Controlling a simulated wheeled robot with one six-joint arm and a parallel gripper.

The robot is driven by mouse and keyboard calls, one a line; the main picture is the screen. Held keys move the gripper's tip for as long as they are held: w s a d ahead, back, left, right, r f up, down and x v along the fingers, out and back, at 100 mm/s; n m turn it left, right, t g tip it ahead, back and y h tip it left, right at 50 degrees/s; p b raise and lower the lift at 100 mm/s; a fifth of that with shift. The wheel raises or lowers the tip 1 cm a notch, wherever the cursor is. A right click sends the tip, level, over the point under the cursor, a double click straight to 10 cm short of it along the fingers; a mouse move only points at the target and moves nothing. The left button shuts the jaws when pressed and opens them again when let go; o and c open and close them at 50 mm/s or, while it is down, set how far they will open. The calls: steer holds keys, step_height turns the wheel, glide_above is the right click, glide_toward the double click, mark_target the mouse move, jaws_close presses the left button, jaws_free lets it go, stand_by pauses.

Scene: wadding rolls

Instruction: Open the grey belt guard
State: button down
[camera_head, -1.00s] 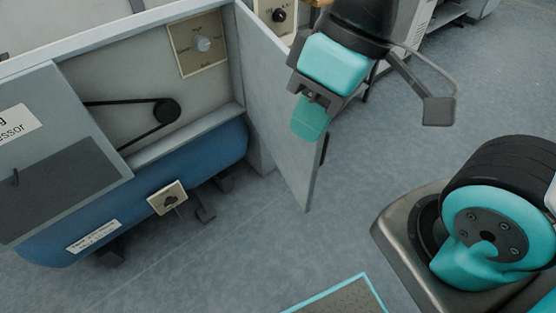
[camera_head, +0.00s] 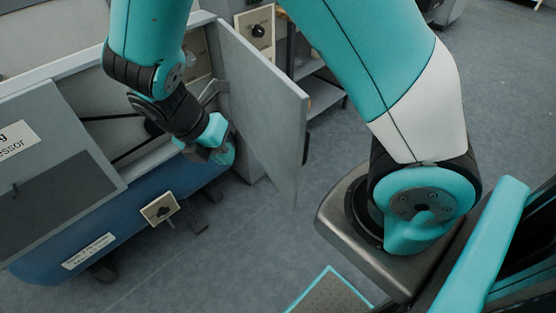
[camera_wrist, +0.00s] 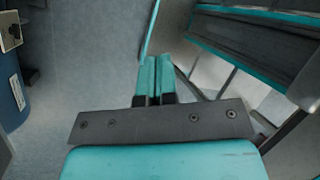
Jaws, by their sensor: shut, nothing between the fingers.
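The grey belt guard (camera_head: 262,105) is a flat panel hinged at the right end of the compressor's opening. It stands swung outward, with a dark handle (camera_head: 306,147) on its far side. The belt (camera_head: 145,148) and part of the pulley (camera_head: 153,128) show in the opening, partly hidden by my arm. My gripper (camera_head: 228,155) is left of the guard, on its inner side, in front of the opening's right end and over the blue tank. Contact with the guard cannot be told. In the wrist view the teal fingers (camera_wrist: 155,80) are together and empty.
The blue tank (camera_head: 130,218) lies below the opening, with a small beige switch plate (camera_head: 160,208) in front. A grey labelled panel (camera_head: 50,150) covers the left part. A shelf (camera_head: 318,90) stands behind the guard. The floor (camera_head: 230,260) in front is clear.

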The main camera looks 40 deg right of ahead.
step_height(320, 180, down, 5)
steer(key=w+d+n+h, duration=0.1)
steer(key=d+n+h, duration=0.1)
steer(key=n+h, duration=0.35)
steer(key=n+p, duration=0.2)
steer(key=n, duration=0.1)
glide_toward(287, 165)
steer(key=shift+y, duration=0.45)
steer(key=x, duration=0.5)
steer(key=shift+s+d+f, duration=0.1)
steer(key=shift+d+f, duration=0.05)
steer(key=shift+s+d+f, duration=0.1)
steer(key=shift+d, duration=0.55)
